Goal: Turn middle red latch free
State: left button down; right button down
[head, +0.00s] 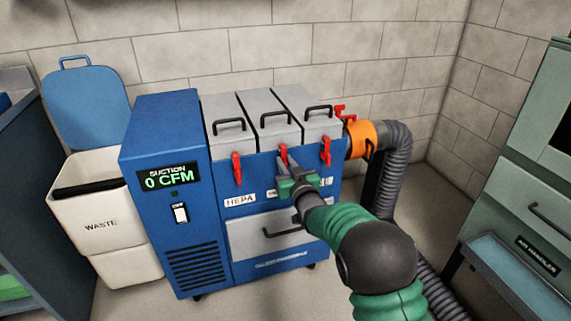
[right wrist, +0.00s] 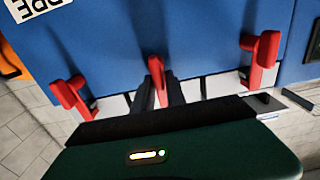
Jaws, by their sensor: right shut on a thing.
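The middle red latch (head: 283,153) is on the front of the blue suction machine, below the middle grey lid. It also shows in the right wrist view (right wrist: 156,70), between my two dark fingers. My right gripper (head: 284,164) is shut on this latch, and its fingers partly hide it in the head view. The left red latch (head: 236,169) and the right red latch (head: 325,151) are on either side, untouched by the gripper. My left gripper is not in view.
The blue machine (head: 175,240) shows "0 CFM" on its display. An orange collar (head: 361,138) and a grey hose (head: 397,160) are at its right. A white waste bin (head: 98,215) stands at the left, and a green cabinet (head: 530,170) at the right.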

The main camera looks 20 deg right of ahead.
jog(key=shift+a+n, duration=0.1)
jog(key=shift+n, duration=0.2)
jog(key=n, duration=0.3)
jog(key=a+n, duration=0.1)
jog(key=n, duration=0.2)
jog(key=a+f+n, duration=0.1)
jog(key=n, duration=0.3)
jog(key=shift+f, duration=0.1)
jog(key=n, duration=0.2)
jog(key=f+n, duration=0.1)
jog(key=n, duration=0.1)
jog(key=shift+s+a, duration=0.1)
jog(key=shift+a, duration=0.1)
jog(key=shift+f+n, duration=0.2)
jog(key=shift+n, duration=0.65)
jog(key=shift+f+n, duration=0.15)
jog(key=shift+n, duration=0.7)
jog(key=shift+f, duration=0.15)
jog(key=c, duration=1.5)
grip_release()
jog(key=shift+r, duration=0.25)
